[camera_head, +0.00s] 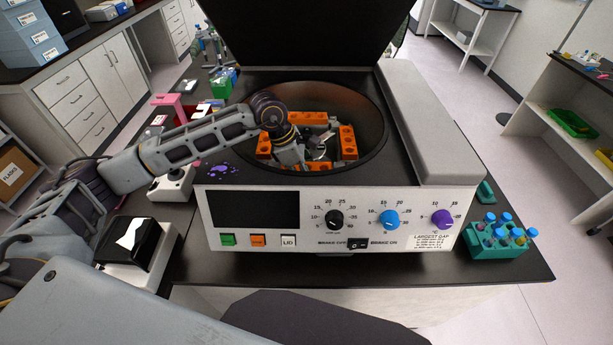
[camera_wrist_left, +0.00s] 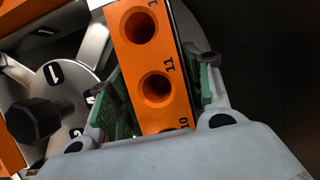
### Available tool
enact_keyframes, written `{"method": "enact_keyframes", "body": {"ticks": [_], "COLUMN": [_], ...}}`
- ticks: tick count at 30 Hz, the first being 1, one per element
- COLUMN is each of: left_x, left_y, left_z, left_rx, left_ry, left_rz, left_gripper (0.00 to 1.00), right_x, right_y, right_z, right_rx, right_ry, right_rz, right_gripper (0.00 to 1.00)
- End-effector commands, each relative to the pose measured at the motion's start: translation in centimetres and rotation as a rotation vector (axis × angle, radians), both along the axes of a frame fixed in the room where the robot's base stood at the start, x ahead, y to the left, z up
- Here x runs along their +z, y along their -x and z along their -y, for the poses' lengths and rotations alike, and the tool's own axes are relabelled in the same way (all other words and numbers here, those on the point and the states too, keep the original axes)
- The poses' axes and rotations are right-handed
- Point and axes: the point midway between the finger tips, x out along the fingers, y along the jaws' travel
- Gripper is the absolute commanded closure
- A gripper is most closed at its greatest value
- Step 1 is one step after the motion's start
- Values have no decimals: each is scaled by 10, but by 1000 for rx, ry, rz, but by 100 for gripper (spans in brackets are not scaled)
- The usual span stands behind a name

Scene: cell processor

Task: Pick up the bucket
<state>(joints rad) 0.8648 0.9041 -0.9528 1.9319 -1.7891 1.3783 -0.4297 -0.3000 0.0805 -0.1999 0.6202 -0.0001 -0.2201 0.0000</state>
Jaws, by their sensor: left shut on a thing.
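An open centrifuge holds several orange buckets around a metal rotor (camera_head: 319,153) with a dark central knob (camera_wrist_left: 33,122). The far bucket (camera_head: 307,118) and the right bucket (camera_head: 348,143) show clearly. My left gripper (camera_head: 290,152) reaches down into the bowl from the left and partly hides the left and front buckets. In the left wrist view, its green-padded fingers are shut on either side of an orange bucket (camera_wrist_left: 149,57) with round holes, marked 11 and 10. I cannot tell whether this bucket is lifted off the rotor. My right gripper is not in view.
The bowl's dark wall (camera_head: 372,112) surrounds the buckets closely. The raised black lid (camera_head: 305,35) stands behind the bowl. The control panel (camera_head: 300,210) is in front. A teal tube rack (camera_head: 500,243) sits at the right on the bench.

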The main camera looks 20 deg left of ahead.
Motion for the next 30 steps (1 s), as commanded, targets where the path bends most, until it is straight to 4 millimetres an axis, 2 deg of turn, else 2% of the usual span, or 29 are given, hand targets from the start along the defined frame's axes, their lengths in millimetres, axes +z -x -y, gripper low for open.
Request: {"method": "enact_keyframes", "body": {"ticks": [8,21,30], "left_x": [27,83,96], "left_y": [-1,-1,0], "left_z": [0,0,0], "left_rx": [-1,0,-1], "left_ry": [1,0,1], "left_rz": [4,3,1], "left_gripper": [81,81,81], "right_x": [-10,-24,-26], "right_y": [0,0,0], "right_z": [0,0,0], "right_rx": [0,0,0], "right_ry": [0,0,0], "right_rz": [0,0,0], "right_gripper": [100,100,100]}}
